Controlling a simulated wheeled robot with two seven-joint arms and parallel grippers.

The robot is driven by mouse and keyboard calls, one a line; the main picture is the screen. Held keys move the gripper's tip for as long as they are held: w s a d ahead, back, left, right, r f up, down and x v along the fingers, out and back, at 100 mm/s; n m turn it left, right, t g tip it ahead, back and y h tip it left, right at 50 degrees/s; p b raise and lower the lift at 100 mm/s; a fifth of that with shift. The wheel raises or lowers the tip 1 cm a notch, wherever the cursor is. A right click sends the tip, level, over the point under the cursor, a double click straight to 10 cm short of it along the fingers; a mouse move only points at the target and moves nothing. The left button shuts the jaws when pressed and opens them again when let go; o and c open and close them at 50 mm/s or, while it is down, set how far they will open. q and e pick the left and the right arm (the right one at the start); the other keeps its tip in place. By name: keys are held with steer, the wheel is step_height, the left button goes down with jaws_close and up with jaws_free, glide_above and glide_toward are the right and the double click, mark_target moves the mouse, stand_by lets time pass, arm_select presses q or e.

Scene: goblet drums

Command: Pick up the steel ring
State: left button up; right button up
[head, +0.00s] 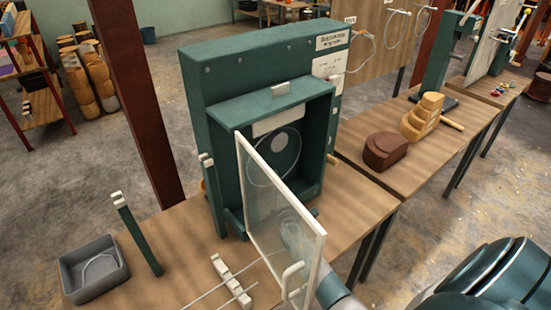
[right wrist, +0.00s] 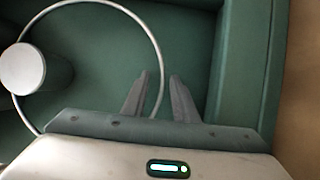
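A thin, pale steel ring (head: 250,166) stands upright inside the open green machine (head: 215,95), around a light round disc (head: 280,142). In the right wrist view the ring (right wrist: 151,32) curves around the round knob (right wrist: 22,69) and passes between the two fingers of my right gripper (right wrist: 160,92). The fingers are apart, one on each side of the ring, with no clear contact. In the head view my right gripper is hidden; part of its arm shows through the clear door. My left gripper is not in view.
The clear door (head: 265,215) with its white handle (head: 291,280) stands open in front of the machine. A grey bin (head: 70,290) holds another pale loop (head: 100,268). A green post (head: 137,235) and white rack (head: 232,280) stand nearby.

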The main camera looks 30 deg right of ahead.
stand_by(0.4)
jaws_close()
stand_by(1.3)
